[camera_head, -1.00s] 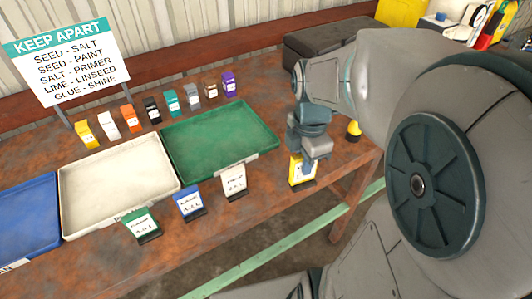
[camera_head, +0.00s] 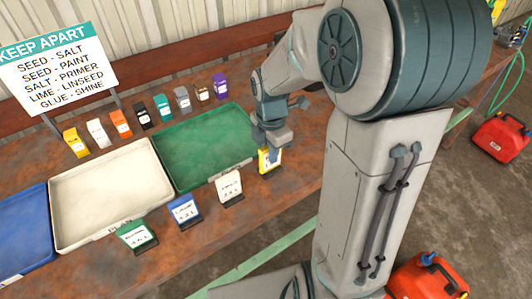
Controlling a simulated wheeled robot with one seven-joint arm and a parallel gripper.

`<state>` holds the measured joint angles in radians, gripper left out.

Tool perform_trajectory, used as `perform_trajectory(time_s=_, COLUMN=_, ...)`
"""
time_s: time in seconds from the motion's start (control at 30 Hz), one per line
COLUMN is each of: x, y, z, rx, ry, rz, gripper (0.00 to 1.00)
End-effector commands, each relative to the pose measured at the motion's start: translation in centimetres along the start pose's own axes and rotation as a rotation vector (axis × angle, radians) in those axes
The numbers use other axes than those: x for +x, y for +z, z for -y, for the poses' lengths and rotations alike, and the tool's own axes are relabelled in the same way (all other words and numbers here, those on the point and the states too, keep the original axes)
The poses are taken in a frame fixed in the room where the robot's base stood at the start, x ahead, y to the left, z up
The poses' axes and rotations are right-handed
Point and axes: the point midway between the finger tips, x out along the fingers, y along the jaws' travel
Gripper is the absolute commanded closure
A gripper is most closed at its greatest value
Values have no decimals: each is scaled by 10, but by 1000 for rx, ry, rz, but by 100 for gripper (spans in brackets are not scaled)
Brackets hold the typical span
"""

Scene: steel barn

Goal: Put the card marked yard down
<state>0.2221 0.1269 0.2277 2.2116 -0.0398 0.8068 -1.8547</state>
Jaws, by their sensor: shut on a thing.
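My gripper (camera_head: 271,143) points down near the table's front edge, just right of the green tray. It is shut on a yellow-edged card (camera_head: 269,161) with a white face and a dark base. The jaws cover the card's top, and its writing is too small to read. I cannot tell whether its base touches the table. To its left, along the front edge, stand a white card (camera_head: 230,187), a blue card (camera_head: 185,211) and a green card (camera_head: 137,234).
A green tray (camera_head: 205,176), a cream tray (camera_head: 62,240) and a blue tray (camera_head: 22,272) lie side by side on the rusty table. Several small coloured boxes (camera_head: 121,124) stand behind them, before a KEEP APART sign (camera_head: 60,70). Red cans (camera_head: 500,137) stand on the floor.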

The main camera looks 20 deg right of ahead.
Motion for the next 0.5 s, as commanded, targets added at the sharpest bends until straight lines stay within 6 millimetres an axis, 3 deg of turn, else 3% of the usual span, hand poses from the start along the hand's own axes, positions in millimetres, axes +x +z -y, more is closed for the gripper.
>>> perform_trajectory(time_s=0.17, x=7, y=0, z=-10, rx=0, ry=-1, rz=-1, gripper=100)
perform_trajectory(time_s=0.5, x=46, y=0, z=-10, rx=1, ry=-1, rz=-1, gripper=100)
